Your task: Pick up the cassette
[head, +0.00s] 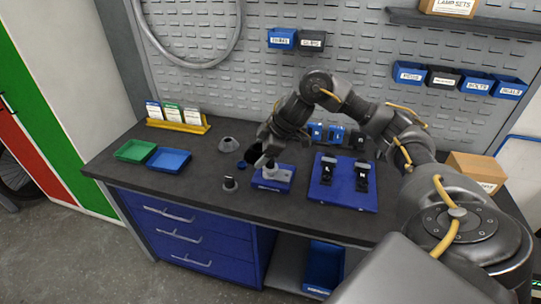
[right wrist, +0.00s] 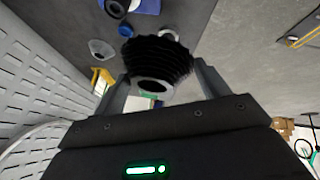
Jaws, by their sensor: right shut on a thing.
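The cassette (right wrist: 160,62) is a black, ridged, tapered stack with a round hole in its end. In the right wrist view it sits between the two fingers of my right gripper (right wrist: 160,85), which is shut on it. In the head view the cassette (head: 252,156) is a dark shape at the right gripper (head: 260,154), partly hidden by the hand. It appears to be held above the bench, just behind and left of a blue block with a grey top (head: 272,179). My left gripper is in neither view.
On the dark workbench (head: 200,187) stand a grey cone (head: 229,144), a blue ring (head: 241,165) and a small dark-grey piece (head: 230,184). A green tray (head: 135,151) and a blue tray (head: 168,160) lie left. A blue board (head: 342,198) with black holders lies right.

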